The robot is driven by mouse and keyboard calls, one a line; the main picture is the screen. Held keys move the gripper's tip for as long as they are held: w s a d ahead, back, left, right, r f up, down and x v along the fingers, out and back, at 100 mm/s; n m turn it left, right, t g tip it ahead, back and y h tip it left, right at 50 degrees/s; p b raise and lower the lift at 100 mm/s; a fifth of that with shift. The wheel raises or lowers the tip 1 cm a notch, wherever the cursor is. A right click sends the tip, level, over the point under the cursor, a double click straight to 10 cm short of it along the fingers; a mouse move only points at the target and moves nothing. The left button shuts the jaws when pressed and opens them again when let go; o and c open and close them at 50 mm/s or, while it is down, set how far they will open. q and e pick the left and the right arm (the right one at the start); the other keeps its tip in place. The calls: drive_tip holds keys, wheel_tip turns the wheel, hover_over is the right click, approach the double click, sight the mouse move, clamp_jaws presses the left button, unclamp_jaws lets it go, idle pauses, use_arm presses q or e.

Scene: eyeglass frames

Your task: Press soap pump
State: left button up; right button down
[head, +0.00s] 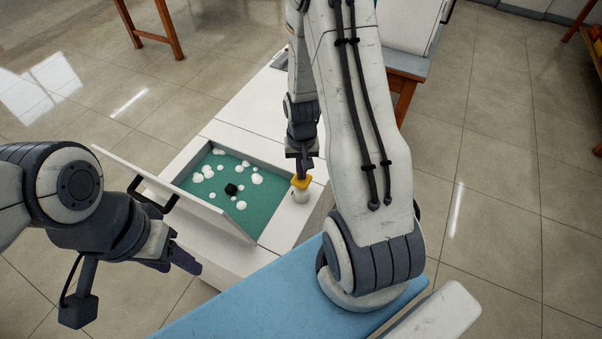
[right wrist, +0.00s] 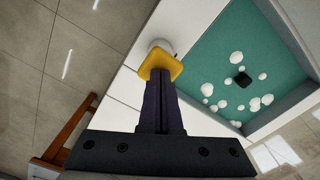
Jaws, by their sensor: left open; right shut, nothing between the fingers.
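The soap pump is a small white bottle (head: 301,196) with a yellow top (head: 300,182). It stands upright on the white counter, beside the right edge of the green basin. My right gripper (head: 304,168) is shut and points down over the yellow top. In the right wrist view its fingertips (right wrist: 160,80) overlap the edge of the yellow top (right wrist: 161,60), and the white bottle (right wrist: 160,45) shows behind it. I cannot tell whether they touch. My left gripper (head: 185,255) is open and empty, left of the counter and away from the pump.
The green basin (head: 215,190) holds several white foam blobs and a black block (head: 231,189). A tilted white panel (head: 170,190) with a dark handle stands along the basin's near left side. A blue surface (head: 240,310) lies in front. Tiled floor is open around the counter.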

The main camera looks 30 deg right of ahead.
drive_tip(key=shift+r+p, duration=1.95)
drive_tip(key=shift+r, duration=0.55)
idle(2.2)
